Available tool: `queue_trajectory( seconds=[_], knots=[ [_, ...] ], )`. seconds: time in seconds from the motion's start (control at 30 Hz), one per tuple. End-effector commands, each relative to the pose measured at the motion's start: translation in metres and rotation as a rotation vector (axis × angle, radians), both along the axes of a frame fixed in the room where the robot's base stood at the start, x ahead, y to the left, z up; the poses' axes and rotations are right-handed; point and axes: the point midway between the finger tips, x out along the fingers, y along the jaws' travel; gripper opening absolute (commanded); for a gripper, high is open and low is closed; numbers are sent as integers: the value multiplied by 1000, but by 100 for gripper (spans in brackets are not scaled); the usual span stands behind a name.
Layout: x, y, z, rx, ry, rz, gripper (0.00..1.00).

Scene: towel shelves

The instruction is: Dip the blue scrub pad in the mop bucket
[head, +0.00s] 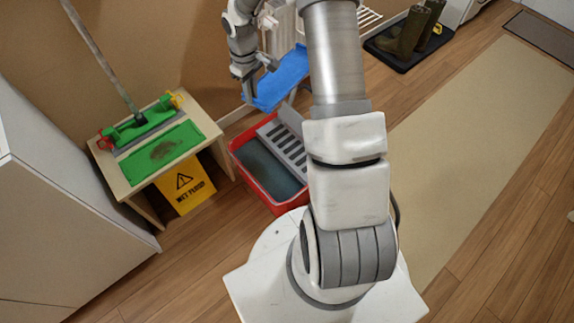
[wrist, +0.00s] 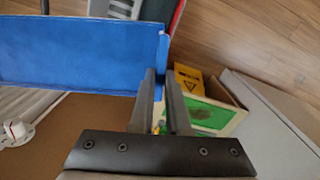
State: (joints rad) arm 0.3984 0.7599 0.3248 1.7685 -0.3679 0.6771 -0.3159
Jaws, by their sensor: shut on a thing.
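The blue scrub pad (head: 281,80) is a flat blue slab, tilted, held in the air above the back of the mop bucket. My gripper (head: 248,95) is at the pad's left end in the head view, shut on it. In the wrist view the pad (wrist: 80,52) stretches left from my gripper (wrist: 162,75), with its end edge between the fingers. The mop bucket (head: 244,171) is red, holds dark grey-blue water (head: 262,168) and has a grey slotted wringer (head: 284,146) at its right side. The pad and the bucket look apart. My arm hides part of the bucket's right side.
Left of the bucket stands a low wooden bench (head: 150,179) with a green mat and a green mop head (head: 140,124). A yellow wet-floor sign (head: 185,186) leans below it. A white radiator (head: 283,35) is behind; boots (head: 412,30) stand on a black tray at the back right.

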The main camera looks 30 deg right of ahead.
Motion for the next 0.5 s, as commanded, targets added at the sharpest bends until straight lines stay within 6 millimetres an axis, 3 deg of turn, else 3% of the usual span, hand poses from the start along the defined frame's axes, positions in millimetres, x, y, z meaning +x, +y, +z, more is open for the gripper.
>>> queue_trajectory(
  seconds=[0.27,0.5],
  knots=[
    [2,-31,-72,1,7,281,0],
    [-11,-48,-139,-2,7,566,0]
  ],
)
